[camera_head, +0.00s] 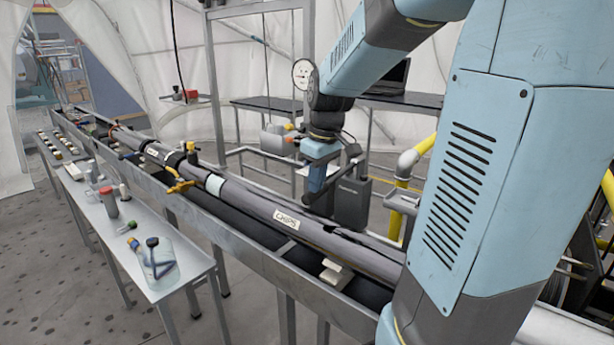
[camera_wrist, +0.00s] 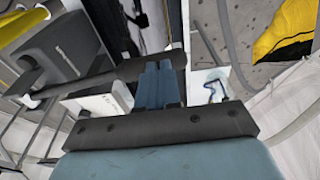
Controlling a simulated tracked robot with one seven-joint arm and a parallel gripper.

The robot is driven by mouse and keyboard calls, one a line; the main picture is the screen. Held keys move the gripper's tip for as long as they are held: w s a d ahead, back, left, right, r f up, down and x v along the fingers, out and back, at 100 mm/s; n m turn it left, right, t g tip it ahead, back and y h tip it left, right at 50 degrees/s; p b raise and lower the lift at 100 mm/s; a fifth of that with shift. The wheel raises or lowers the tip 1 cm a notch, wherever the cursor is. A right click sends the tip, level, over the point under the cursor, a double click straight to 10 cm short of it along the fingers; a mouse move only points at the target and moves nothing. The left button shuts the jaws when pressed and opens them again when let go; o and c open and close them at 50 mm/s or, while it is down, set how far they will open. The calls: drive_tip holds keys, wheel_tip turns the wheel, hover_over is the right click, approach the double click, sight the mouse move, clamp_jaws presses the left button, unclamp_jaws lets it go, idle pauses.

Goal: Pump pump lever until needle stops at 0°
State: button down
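My gripper (camera_wrist: 160,68) points away from the wrist camera. Its two blue fingers lie close together, with no object visible between them. A dark grey bar (camera_wrist: 100,82), seemingly the pump lever, runs crosswise at the fingertips. It shows on both sides of the fingers; I cannot tell whether they touch it. In the head view my gripper (camera_head: 317,180) hangs low beside a dark grey box (camera_head: 351,203), which also shows in the wrist view (camera_wrist: 62,48). A round white dial (camera_head: 302,73) stands left of my arm; its needle is too small to read.
A long metal trough (camera_head: 240,245) holds dark core tubes, one labelled CHIPS (camera_head: 287,219). Yellow pipes (camera_head: 410,165) stand right of the box. A laptop (camera_head: 390,78) rests on a back table.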

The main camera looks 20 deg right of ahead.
drive_tip(key=shift+a+f, duration=0.1)
drive_tip(key=shift+f, duration=0.05)
idle(0.3)
drive_tip(key=shift+r, duration=0.3)
wheel_tip(320, 180, up, 13)
drive_tip(key=s, duration=0.3)
drive_tip(key=s+a+f+m+t, duration=0.45)
drive_tip(key=s+f, duration=0.35)
drive_tip(key=s, duration=0.6)
drive_tip(key=w+d+r+g+y, duration=0.1)
drive_tip(key=w+d+r+g, duration=0.4)
drive_tip(key=w+r, duration=0.65)
drive_tip(key=w+d+r+n+g+y, duration=0.2)
drive_tip(key=w+d+r+n+y, duration=0.3)
drive_tip(key=w+d, duration=0.55)
hover_over(329, 185)
wheel_tip(329, 185, down, 11)
drive_tip(key=shift+m+h, duration=0.3)
drive_tip(key=shift+m, duration=0.15)
